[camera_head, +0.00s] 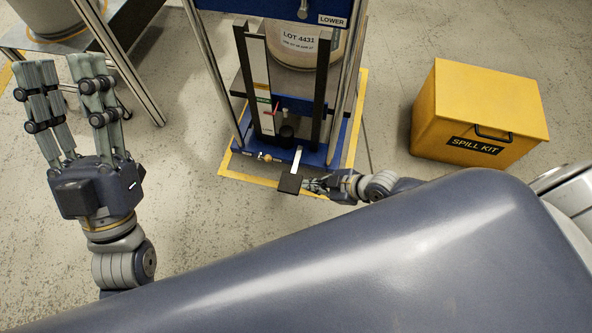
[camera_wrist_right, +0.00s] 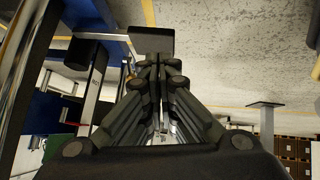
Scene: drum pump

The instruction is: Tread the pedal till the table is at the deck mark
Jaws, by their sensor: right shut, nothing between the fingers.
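The black pedal (camera_head: 290,183) sits on a silver lever at the front of the blue lift base. My right gripper (camera_head: 309,185) is shut and empty, low beside the pedal's right edge. In the right wrist view, the dark pedal plate (camera_wrist_right: 152,41) lies just beyond the shut fingertips (camera_wrist_right: 152,60); I cannot tell whether they touch. The lift table (camera_head: 237,84) carries a drum (camera_head: 298,45) labelled LOT 4431. A white scale strip (camera_head: 263,92) with a green mark and a red pointer (camera_head: 272,112) stands at its front; its small lettering is unreadable. My left gripper (camera_head: 60,66) is open and empty.
A LOWER sign (camera_head: 332,20) is on the blue top bar of the lift. A yellow spill kit box (camera_head: 478,112) stands on the floor at right. A metal-legged stand (camera_head: 135,75) is at upper left. Floor between stand and lift is clear.

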